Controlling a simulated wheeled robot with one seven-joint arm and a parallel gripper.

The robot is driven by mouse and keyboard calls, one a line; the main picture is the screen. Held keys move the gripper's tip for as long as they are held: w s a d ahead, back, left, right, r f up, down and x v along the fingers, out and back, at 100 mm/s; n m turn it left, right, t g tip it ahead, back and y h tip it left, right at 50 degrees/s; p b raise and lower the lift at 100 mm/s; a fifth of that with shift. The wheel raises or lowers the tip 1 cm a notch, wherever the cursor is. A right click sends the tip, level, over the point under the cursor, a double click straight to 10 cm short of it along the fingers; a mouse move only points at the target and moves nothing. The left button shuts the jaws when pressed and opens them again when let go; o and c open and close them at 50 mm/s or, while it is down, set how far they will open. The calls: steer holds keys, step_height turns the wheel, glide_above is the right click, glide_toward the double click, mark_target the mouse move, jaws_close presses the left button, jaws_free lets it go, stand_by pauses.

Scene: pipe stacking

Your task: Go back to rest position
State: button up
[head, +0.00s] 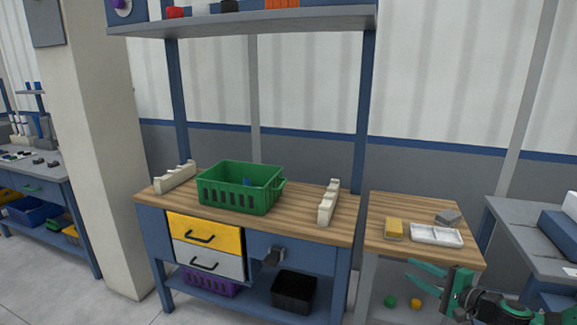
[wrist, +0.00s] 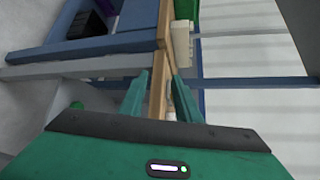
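My gripper (head: 428,274) is at the lower right of the head view, in front of the small side table (head: 376,238). Its green fingers are spread apart, and nothing shows between them. In the wrist view the gripper (wrist: 160,85) also looks open, its two fingers apart over the wooden table edge. The main workbench (head: 338,230) stands left of it with a green crate (head: 232,196) on top. A blue item (head: 246,182) shows inside the crate; the rest of its contents is hidden.
Two cream notched racks (head: 175,177) and (head: 328,202) flank the crate. The side table holds a yellow box (head: 394,229), a white tray (head: 437,236) and a grey block (head: 448,217). A grey bench (head: 520,235) stands at right. Green and yellow balls lie low beneath the side table.

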steer(key=s+a+f+n+g+h, duration=0.1)
steer(key=s+a+f+n+g, duration=0.1)
steer(key=s+n+g, duration=0.3)
steer(key=s+a+f+n+g, duration=0.3)
steer(key=s+g, duration=0.2)
steer(key=s, duration=0.2)
steer(key=s+d+r+g+h, duration=0.2)
steer(key=s+d+r+h, duration=0.1)
steer(key=s+r, duration=0.7)
steer(key=s+d+r+g+h, duration=0.1)
steer(key=s+d+r+h, duration=0.2)
steer(key=s+r, duration=0.7)
steer(key=s, duration=0.3)
steer(key=shift+s+n+g, duration=0.4)
steer(key=shift+r, duration=0.1)
